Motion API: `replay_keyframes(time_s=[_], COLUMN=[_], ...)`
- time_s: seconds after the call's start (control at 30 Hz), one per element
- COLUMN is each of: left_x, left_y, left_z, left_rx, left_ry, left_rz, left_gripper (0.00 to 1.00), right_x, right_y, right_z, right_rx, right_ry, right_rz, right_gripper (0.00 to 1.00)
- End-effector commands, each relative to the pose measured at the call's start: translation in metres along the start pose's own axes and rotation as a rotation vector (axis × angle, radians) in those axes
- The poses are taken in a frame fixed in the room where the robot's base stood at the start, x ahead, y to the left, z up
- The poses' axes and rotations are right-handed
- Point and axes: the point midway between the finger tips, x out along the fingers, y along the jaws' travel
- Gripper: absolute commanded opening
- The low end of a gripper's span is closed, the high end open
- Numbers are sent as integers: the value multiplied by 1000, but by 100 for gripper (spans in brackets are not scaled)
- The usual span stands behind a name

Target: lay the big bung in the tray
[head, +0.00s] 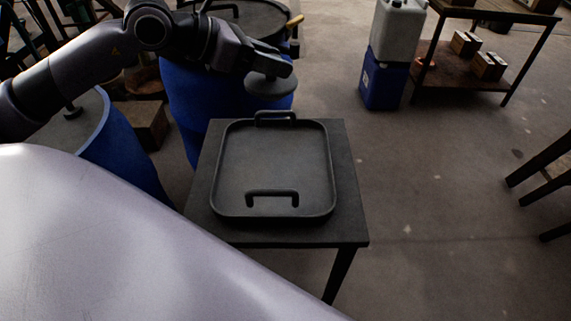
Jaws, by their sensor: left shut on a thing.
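The big bung (269,86) is a grey, round, stopper-like disc in the head view, hanging below my left gripper. My left gripper (272,68) is shut on it and holds it in the air, behind the far rim of the tray. The tray (226,205) is dark, square and shallow, with a handle at its far side and one at its near side. It lies on a small dark table (350,215) and looks empty. My right gripper is not in view.
A blue vat (190,95) stands behind the table, and another blue vat (115,150) stands at the left. Blue and grey canisters (385,80) stand on the floor at the back. A bench (440,75) with boxes is at the far right.

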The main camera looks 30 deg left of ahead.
Motion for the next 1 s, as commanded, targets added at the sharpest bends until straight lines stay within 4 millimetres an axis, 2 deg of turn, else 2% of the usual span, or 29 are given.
replay_keyframes(time_s=[0.17,0.5,0.6,0.83,1.0], left_x=[13,55,63,73,88], left_y=[-1,-1,0,0,0], left_z=[-25,-102,-116,-134,-161], left_rx=[-3,-4,-4,-2,-3], left_ry=[6,3,2,2,2], left_rz=[-2,-1,-1,0,0], left_gripper=[14,14,14,14,14], right_x=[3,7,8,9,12], right_y=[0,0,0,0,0], right_z=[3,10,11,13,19], right_rx=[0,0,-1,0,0], right_ry=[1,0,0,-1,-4], right_rz=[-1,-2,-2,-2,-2], right_gripper=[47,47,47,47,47])
